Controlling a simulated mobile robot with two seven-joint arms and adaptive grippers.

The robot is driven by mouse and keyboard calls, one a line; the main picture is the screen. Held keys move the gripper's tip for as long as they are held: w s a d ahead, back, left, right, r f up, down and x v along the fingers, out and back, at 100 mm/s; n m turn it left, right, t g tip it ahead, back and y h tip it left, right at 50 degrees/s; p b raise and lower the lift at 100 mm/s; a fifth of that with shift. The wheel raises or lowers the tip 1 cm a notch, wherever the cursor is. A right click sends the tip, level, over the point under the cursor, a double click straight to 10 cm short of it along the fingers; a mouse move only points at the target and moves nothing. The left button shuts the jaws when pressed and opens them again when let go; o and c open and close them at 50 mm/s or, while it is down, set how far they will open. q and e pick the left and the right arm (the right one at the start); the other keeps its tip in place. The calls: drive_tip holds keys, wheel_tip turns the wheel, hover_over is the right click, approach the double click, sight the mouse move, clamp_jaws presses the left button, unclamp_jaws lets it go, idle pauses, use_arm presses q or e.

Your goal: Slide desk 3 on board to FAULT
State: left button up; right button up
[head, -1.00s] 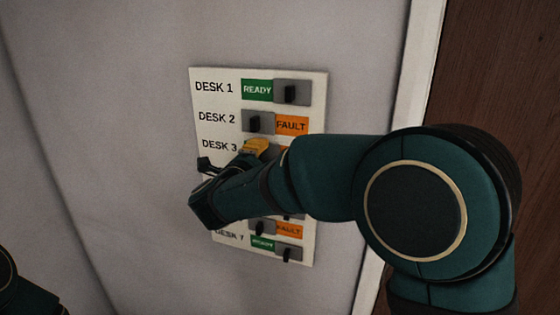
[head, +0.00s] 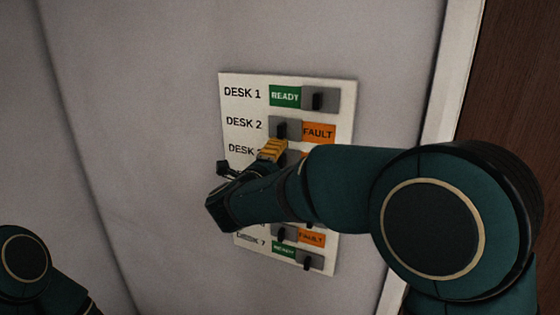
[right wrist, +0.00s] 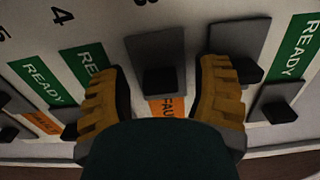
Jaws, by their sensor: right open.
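The white board (head: 347,104) is on the grey wall, with rows of desk labels, grey slider plates and green READY or orange FAULT tags. My right gripper (right wrist: 163,66) is open and empty at the desk 3 row. In the right wrist view its yellow fingers lie either side of the dark desk 3 slider (right wrist: 160,80), with gaps on both sides. The orange FAULT tag (right wrist: 170,107) shows beside that slider, partly covered by my gripper. In the head view my right arm hides most of rows 3 to 6. My left gripper is out of view.
The desk 2 slider (head: 281,130) is just above my gripper, with its FAULT tag (head: 319,132) showing. Desk 1 shows READY (head: 285,96). A white door frame (head: 452,90) and brown door (head: 520,70) are at the right. The wall left of the board is clear.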

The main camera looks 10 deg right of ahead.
drive_tip(key=v, duration=1.1)
drive_tip(key=shift+s, duration=0.15)
drive_tip(key=shift+a, duration=0.15)
drive_tip(key=w+d+f+n+g+y+b, duration=0.15)
drive_tip(key=f+n+y, duration=0.4)
drive_tip(key=f, duration=0.95)
drive_tip(key=w+d+f+n+g+y+b, duration=0.1)
drive_tip(key=w+d+f+n+y+b, duration=0.15)
drive_tip(key=f+n, duration=1)
drive_tip(key=s+d+f+g+y+b, duration=0.15)
drive_tip(key=s+f, duration=0.25)
drive_tip(key=f, duration=0.5)
drive_tip(key=s+f+g+y+p, duration=0.1)
drive_tip(key=s+f+g+y, duration=0.2)
drive_tip(key=f, duration=0.6)
drive_tip(key=s+f+n+g+b, duration=0.1)
drive_tip(key=s+f+n+g, duration=0.1)
drive_tip(key=s, duration=0.5)
drive_tip(key=s+f+n+g+y, duration=0.1)
drive_tip(key=s+f+n+g, duration=0.2)
drive_tip(key=s+f, duration=0.4)
drive_tip(key=shift+s+d+g+b, duration=0.3)
drive_tip(key=shift+s+g+b, duration=0.15)
drive_tip(key=shift+s, duration=0.3)
